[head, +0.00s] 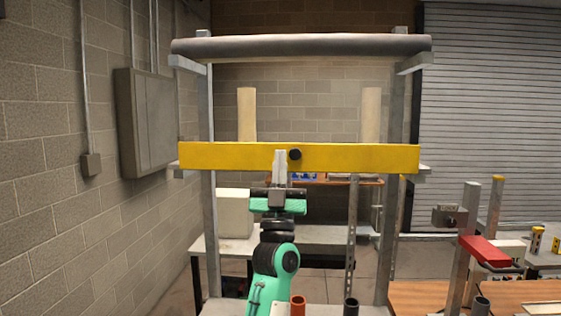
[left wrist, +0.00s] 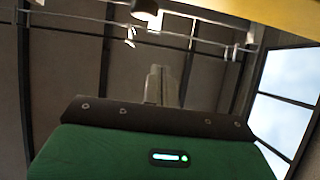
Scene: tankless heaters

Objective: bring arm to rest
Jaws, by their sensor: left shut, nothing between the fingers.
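My left gripper (head: 280,153) is in the middle of the head view, pointing up, at the end of my green and black arm. Its fingers are together with nothing between them. The fingertips overlap the lower part of a yellow crossbar (head: 225,157) in the picture; whether they touch it I cannot tell. A round black knob (head: 295,154) sits on the bar just right of the fingertips. In the left wrist view the closed fingers (left wrist: 161,84) rise above the green gripper body, and the yellow bar (left wrist: 275,14) crosses the top right corner. My right gripper is in neither view.
A grey metal rack (head: 207,110) holds the yellow bar and a dark pipe (head: 300,46) above it. A grey cabinet (head: 148,122) hangs on the left wall. A red part (head: 485,251) and a wooden-topped table (head: 430,297) stand at the right. A rolling door (head: 490,110) is behind.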

